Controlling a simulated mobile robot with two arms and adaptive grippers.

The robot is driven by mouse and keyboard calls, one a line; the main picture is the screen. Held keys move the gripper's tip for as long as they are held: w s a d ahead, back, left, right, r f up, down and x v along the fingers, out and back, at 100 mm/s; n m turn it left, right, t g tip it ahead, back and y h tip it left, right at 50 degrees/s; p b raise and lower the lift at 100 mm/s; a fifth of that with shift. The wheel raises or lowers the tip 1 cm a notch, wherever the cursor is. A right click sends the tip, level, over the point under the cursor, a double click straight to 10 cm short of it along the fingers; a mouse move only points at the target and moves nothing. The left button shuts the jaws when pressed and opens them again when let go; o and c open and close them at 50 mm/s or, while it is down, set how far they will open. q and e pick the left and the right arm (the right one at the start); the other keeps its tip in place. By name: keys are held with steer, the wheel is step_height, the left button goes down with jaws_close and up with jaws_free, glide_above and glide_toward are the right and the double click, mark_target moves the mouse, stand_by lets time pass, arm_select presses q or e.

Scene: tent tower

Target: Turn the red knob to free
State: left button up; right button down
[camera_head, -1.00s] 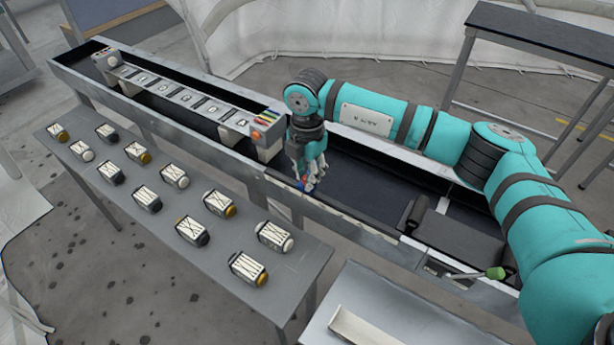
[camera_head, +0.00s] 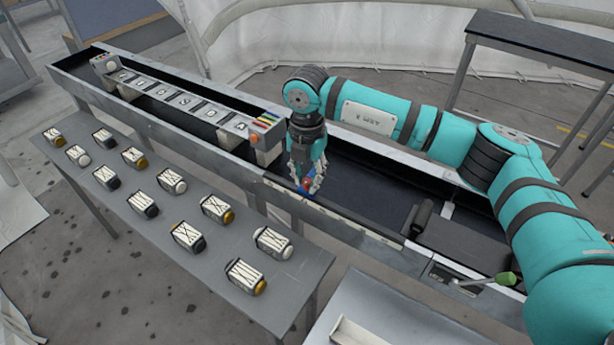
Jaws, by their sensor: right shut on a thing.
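The red knob (camera_head: 307,184) sits on the near rim of the long grey trough, with a bit of blue beside it. My right gripper (camera_head: 306,186) reaches straight down from above and is shut on the red knob. Its fingers hide most of the knob, so I cannot tell which way it points. My left gripper does not show in the head view.
The long trough (camera_head: 350,227) holds a raised rack (camera_head: 185,97) with labelled slots. Several labelled blocks with coloured ends lie on the grey table (camera_head: 215,270) in front. A green-tipped lever (camera_head: 507,279) sticks out at the right. A dark-topped table (camera_head: 540,40) stands behind.

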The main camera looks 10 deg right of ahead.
mark_target(307, 181)
steer(key=c, duration=1.1)
jaws_free()
steer(key=shift+c, duration=0.2)
step_height(307, 181, up, 12)
